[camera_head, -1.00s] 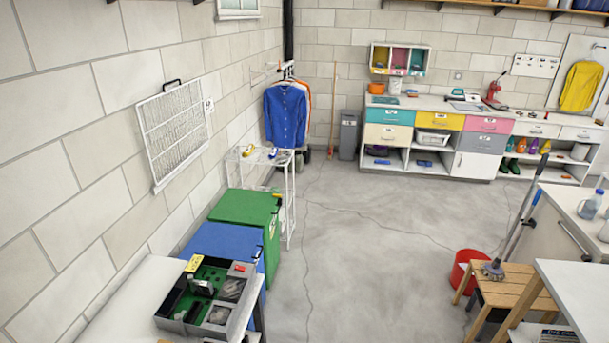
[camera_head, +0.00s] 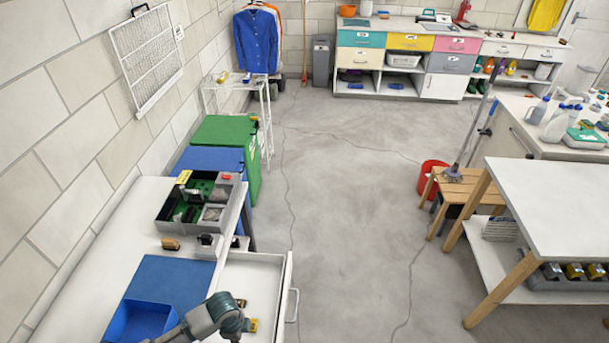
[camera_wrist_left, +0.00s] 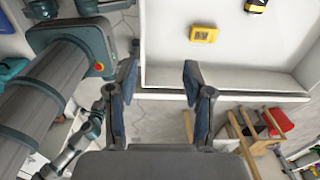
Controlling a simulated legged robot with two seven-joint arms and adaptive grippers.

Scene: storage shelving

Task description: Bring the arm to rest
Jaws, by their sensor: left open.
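My left gripper (camera_wrist_left: 160,88) shows in the left wrist view with its two dark fingers apart and nothing between them. An open white drawer (camera_wrist_left: 225,76) lies beyond the fingertips, with a yellow item (camera_wrist_left: 204,34) inside. In the head view a grey-green part of my arm (camera_head: 212,318) shows at the bottom, over the left side of the open drawer (camera_head: 262,268); its fingers cannot be made out there. My right gripper cannot be made out in either view.
A white worktop (camera_head: 118,232) holds a grey tray (camera_head: 163,215), a blue mat (camera_head: 172,281) and a blue bin (camera_head: 140,322). The drawer front juts over the floor (camera_head: 345,240), which is clear in the middle. A white-topped table (camera_head: 545,205) stands at right.

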